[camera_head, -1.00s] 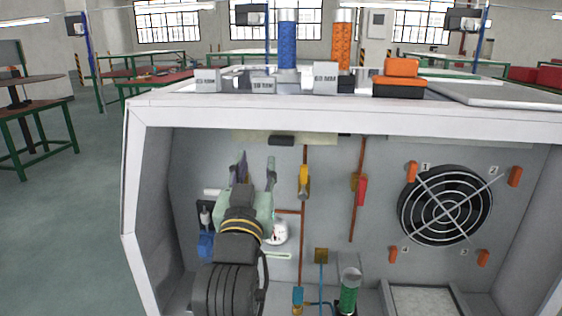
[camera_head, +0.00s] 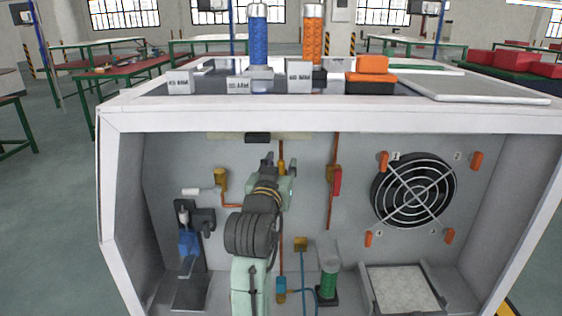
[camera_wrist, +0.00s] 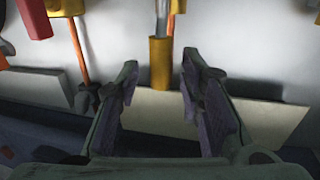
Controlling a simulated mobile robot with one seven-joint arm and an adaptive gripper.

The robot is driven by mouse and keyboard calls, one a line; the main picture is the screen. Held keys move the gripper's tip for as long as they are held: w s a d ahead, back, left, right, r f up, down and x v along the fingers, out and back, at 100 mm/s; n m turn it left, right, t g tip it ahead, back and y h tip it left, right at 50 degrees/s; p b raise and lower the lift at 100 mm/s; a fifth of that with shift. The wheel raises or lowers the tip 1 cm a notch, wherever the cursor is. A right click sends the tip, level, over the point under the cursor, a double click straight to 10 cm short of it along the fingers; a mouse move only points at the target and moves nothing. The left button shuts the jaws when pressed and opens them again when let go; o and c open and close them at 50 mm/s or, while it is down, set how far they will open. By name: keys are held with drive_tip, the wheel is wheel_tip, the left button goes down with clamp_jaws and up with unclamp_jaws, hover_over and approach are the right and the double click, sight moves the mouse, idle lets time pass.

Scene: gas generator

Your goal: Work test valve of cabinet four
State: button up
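The valves sit on the back wall inside the white cabinet (camera_head: 330,118). A yellow-handled valve (camera_head: 283,165) on a copper pipe is partly hidden behind my gripper (camera_head: 268,160). To its right is a valve with a red handle (camera_head: 337,181). In the wrist view, my gripper (camera_wrist: 161,85) is open, with one finger on each side of a yellow cylindrical piece (camera_wrist: 160,63). I see gaps on both sides of it; its depth relative to the fingertips is unclear. The red handle (camera_wrist: 35,18) shows at the upper left there. Which valve is the test valve I cannot tell.
A round fan (camera_head: 413,190) with orange clips is at the right. A brass valve with a white handle (camera_head: 205,190) and a blue part (camera_head: 188,243) are at the left. A green cylinder (camera_head: 328,284) stands low. Blue and orange cylinders stand on top.

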drive_tip(key=shift+w+d, duration=0.1)
drive_tip(key=shift+w, duration=0.3)
drive_tip(key=shift+c, duration=0.2)
clamp_jaws()
idle(0.5)
